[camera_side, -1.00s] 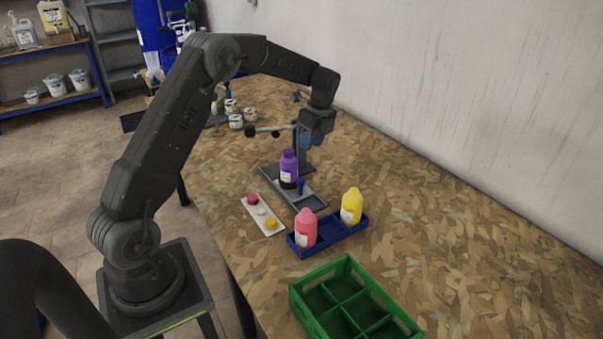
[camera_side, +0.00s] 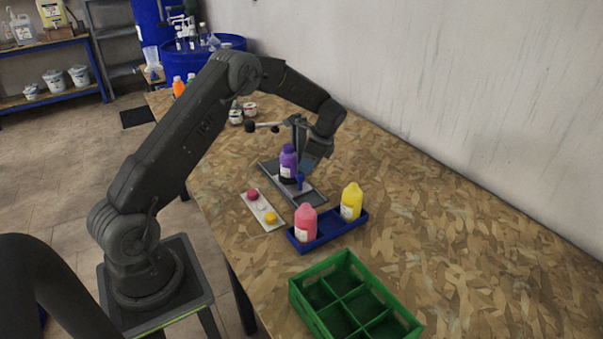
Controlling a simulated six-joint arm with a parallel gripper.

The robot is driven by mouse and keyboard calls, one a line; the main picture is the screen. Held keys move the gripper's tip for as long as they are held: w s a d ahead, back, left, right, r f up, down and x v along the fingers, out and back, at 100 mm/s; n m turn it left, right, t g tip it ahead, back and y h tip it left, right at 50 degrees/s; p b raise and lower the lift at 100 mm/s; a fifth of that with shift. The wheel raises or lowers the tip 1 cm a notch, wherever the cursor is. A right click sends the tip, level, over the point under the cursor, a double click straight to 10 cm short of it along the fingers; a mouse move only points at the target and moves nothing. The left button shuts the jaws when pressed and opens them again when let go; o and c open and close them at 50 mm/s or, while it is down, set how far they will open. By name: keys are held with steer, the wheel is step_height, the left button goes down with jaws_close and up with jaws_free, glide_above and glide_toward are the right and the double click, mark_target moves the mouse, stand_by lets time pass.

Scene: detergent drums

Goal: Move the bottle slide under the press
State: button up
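A purple bottle (camera_side: 288,162) stands upright on the grey slide (camera_side: 311,197), which lies on the bench. A small blue knob (camera_side: 299,181) stands on the slide just in front of the bottle. The press (camera_side: 297,131), a dark upright with a horizontal lever to the left, stands behind the bottle. My gripper (camera_side: 312,164) points down just right of the bottle, close to the slide. Its fingers are small and partly hidden by the bottle and the press, so I cannot see whether they are open or touch anything.
A blue tray (camera_side: 327,238) holds a pink bottle (camera_side: 305,222) and a yellow bottle (camera_side: 351,201). A green divided crate (camera_side: 353,299) is at the front. A white button panel (camera_side: 261,212) lies left of the slide. The bench is clear on the right.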

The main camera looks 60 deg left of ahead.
mark_target(301, 174)
steer(key=shift+x, duration=2.35)
jaws_close()
